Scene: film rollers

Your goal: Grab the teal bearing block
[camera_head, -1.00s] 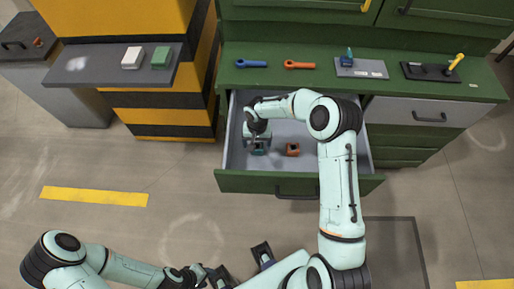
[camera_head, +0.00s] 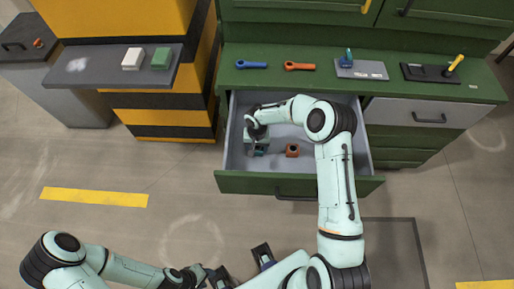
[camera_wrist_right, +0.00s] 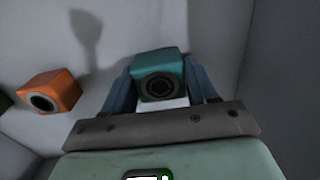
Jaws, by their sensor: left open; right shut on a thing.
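The teal bearing block (camera_wrist_right: 158,72) sits between the two fingers of my right gripper (camera_wrist_right: 160,85) in the right wrist view, its dark round bore facing the camera. The right gripper is shut on it. In the head view the block (camera_head: 260,150) is mostly covered by my right gripper (camera_head: 257,148), inside the open drawer (camera_head: 345,182). Whether the block is clear of the drawer floor I cannot tell. My left gripper (camera_head: 203,276) is at the bottom of the head view, far from the drawer; its fingers are hard to make out.
An orange bearing block (camera_head: 292,150) lies in the drawer; it also shows in the right wrist view (camera_wrist_right: 48,93). Drawer walls surround my right gripper. A side shelf (camera_head: 100,75) holds white and green blocks.

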